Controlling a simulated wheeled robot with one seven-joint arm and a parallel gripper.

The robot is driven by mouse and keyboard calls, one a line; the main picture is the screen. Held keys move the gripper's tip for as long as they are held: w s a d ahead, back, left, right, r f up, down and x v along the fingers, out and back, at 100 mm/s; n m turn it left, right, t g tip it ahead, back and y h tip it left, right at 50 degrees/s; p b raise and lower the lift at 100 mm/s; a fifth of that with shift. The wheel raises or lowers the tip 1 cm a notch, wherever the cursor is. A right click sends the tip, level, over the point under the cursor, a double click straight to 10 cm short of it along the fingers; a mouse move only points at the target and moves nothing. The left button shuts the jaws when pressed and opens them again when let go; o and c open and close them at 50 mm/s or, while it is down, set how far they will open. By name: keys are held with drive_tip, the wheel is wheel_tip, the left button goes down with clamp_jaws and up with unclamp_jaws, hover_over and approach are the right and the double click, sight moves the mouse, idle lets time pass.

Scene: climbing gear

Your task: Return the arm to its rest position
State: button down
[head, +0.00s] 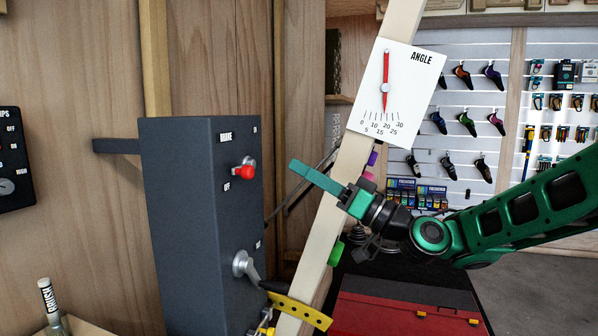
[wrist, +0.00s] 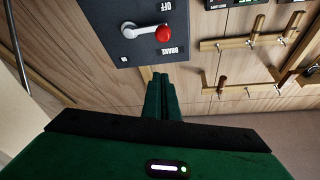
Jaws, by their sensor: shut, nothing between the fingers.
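My green gripper (head: 305,173) is at the end of my green arm, which reaches in from the right in the head view. Its fingers are shut with nothing between them and point left toward the dark grey control box (head: 185,220). The fingers are apart from the red-knobbed brake lever (head: 244,171) on the box. In the wrist view, my gripper (wrist: 160,78) also looks shut, and the brake lever (wrist: 146,31) with its red knob lies beyond the fingertips.
A lower lever (head: 245,266) is on the box. A yellow perforated strip (head: 300,310) and a red case (head: 400,312) lie below. Shoes hang on the back wall.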

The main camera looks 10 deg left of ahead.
drive_tip(key=w+d+f+h, duration=0.1)
drive_tip(key=d+f+h, duration=0.3)
drive_tip(key=f, duration=0.4)
drive_tip(key=d+f+h, duration=0.4)
drive_tip(key=f+h, duration=0.1)
drive_tip(key=f, duration=0.3)
drive_tip(key=s+d+f+m+h, duration=0.25)
drive_tip(key=d+f+h, duration=0.2)
drive_tip(key=d, duration=0.55)
drive_tip(key=s+d+f+m+h, duration=0.25)
drive_tip(key=d+f, duration=0.35)
drive_tip(key=d, duration=0.4)
drive_tip(key=s+d+f+m+g+h, duration=0.2)
drive_tip(key=s+d+m+h, duration=0.1)
drive_tip(key=s+d, duration=0.4)
drive_tip(key=s+d+f+m+g+h, duration=0.2)
drive_tip(key=s+d+m, duration=0.1)
drive_tip(key=s+d, duration=0.4)
drive_tip(key=s+d+m+g, duration=0.1)
drive_tip(key=s+d+m, duration=0.1)
drive_tip(key=s, duration=0.4)
drive_tip(key=s+d+f+m+g, duration=0.1)
drive_tip(key=s+d+m+g, duration=0.1)
drive_tip(key=s+d, duration=0.3)
drive_tip(key=shift+s+m, duration=0.8)
drive_tip(key=shift+s, duration=0.35)
